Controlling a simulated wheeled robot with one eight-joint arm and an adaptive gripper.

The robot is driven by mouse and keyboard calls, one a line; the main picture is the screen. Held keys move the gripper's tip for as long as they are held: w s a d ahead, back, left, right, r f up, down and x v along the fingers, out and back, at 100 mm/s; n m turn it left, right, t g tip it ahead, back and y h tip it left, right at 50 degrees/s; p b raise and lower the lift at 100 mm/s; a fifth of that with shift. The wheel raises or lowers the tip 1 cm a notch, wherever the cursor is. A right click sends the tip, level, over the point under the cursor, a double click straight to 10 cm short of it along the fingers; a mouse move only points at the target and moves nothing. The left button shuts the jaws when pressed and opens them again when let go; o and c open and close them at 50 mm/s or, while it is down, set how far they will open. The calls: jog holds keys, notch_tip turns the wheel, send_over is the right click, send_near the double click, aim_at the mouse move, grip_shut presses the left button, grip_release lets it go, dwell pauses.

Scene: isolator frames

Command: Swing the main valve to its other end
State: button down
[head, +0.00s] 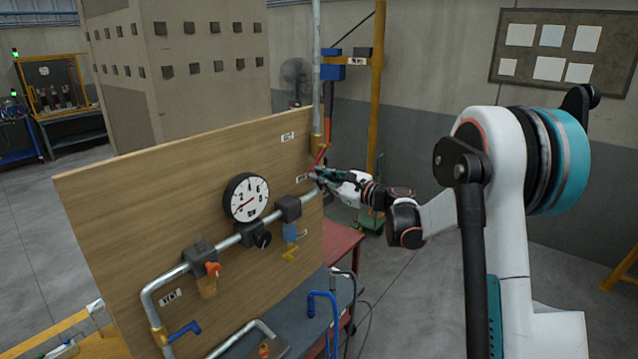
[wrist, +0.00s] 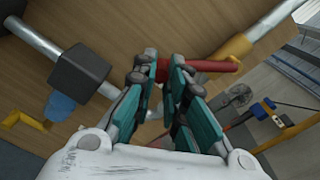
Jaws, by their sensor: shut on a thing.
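The valve with the red lever (head: 321,155) is on the vertical pipe near the right edge of the wooden panel; I take it as the main valve. In the wrist view the red lever (wrist: 215,66) runs roughly level between my fingertips and out to the right, below the brass-coloured valve body (wrist: 236,47). My gripper (head: 317,175) is at the panel's right edge, closed around the lever. In the wrist view my gripper's fingers (wrist: 163,70) lie either side of it. The lever's gripped part is partly hidden by the fingers.
The wooden panel (head: 120,200) also carries a round gauge (head: 246,197), an orange-handled valve (head: 212,268), a yellow handle (head: 291,254) and a blue handle (head: 185,329). Grey pipes run close to my gripper. A red table (head: 343,240) stands beneath. Open floor lies to the right.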

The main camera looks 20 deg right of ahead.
jog(key=w+d+f+n+b, duration=0.3)
jog(key=w+d+n+b, duration=0.1)
jog(key=n, duration=0.5)
jog(key=shift+d+f+n+b, duration=0.15)
jog(key=shift+d+n+b, duration=0.25)
jog(key=shift+d, duration=0.5)
jog(key=shift+w, duration=0.1)
jog(key=c, duration=1.6)
grip_release()
jog(key=shift+d, duration=0.1)
jog(key=shift+o, duration=0.2)
jog(key=v, duration=1.2)
